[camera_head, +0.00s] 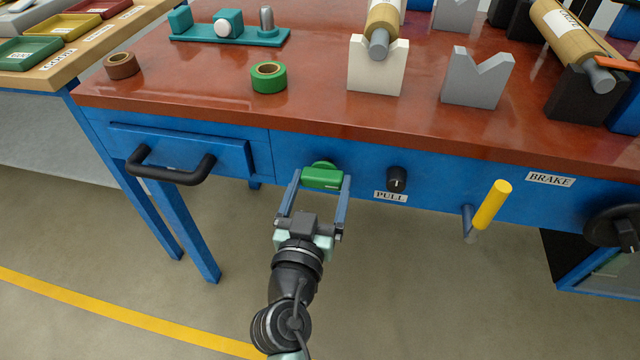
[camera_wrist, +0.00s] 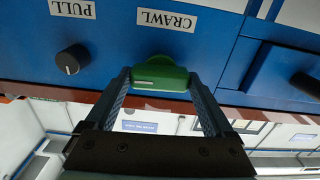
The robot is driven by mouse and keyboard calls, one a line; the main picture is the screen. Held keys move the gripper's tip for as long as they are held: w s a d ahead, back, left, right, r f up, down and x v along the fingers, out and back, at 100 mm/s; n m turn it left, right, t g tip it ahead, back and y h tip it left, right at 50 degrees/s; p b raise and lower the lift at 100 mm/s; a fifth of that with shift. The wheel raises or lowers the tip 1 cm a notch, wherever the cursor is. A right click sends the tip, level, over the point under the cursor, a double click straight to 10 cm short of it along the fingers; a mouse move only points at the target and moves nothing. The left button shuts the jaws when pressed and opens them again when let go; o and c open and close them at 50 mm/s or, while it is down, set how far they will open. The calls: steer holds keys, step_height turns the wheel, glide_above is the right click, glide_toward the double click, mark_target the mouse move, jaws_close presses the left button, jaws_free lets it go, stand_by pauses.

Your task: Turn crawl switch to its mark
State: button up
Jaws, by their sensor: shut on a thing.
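The crawl switch (camera_head: 322,178) is a green handle on the blue front panel of the bench, to the right of the drawer. In the wrist view the green crawl switch (camera_wrist: 160,76) lies level, with a pale line on its face, beside the CRAWL label (camera_wrist: 167,20). My gripper (camera_head: 318,184) has a finger on each end of the green handle and is shut on it; the fingers also show in the wrist view (camera_wrist: 160,84). I cannot make out the mark for the switch.
A black knob (camera_head: 397,179) above the PULL label (camera_head: 391,196) is just right of the switch. A black drawer handle (camera_head: 170,166) juts out at left. The floor before the panel is clear.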

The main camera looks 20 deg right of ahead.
steer(key=n, duration=0.4)
steer(key=shift+n, duration=0.3)
steer(key=n+p, duration=0.1)
steer(key=n, duration=0.3)
steer(key=n+p, duration=0.1)
steer(key=n, duration=0.4)
steer(key=shift+n+p, duration=0.85)
steer(key=shift+n, duration=0.95)
steer(key=shift+f, duration=0.1)
steer(key=o, duration=1.1)
steer(key=v, duration=1.3)
